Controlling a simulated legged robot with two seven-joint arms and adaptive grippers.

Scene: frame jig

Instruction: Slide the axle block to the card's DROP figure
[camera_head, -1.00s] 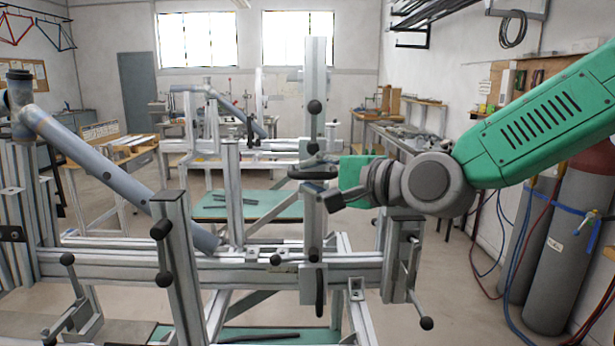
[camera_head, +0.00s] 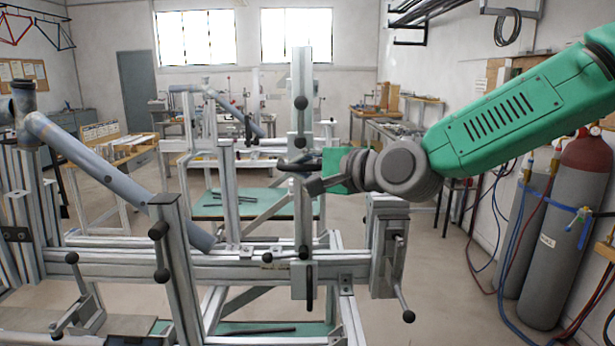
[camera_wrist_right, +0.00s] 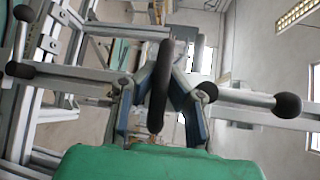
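The axle block (camera_head: 301,279) sits on the jig's horizontal rail, with a tall grey post (camera_head: 303,72) and black knobs. A black handle on it shows in the wrist view (camera_wrist_right: 160,88), between the blue-grey fingers of my right gripper (camera_wrist_right: 164,82). The fingers slant inward and appear closed on the handle. In the head view my right gripper (camera_head: 308,177) reaches the post from the right. A small light plate (camera_head: 275,266) lies on the rail left of the block. No card or DROP figure is readable. My left gripper is out of view.
The rail (camera_head: 235,272) runs left to a post (camera_head: 178,265) and right to an end clamp (camera_head: 388,245) with a lever. A sloping grey tube (camera_head: 120,182) stands left. Gas cylinders (camera_head: 568,225) stand at the right, clear of the jig.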

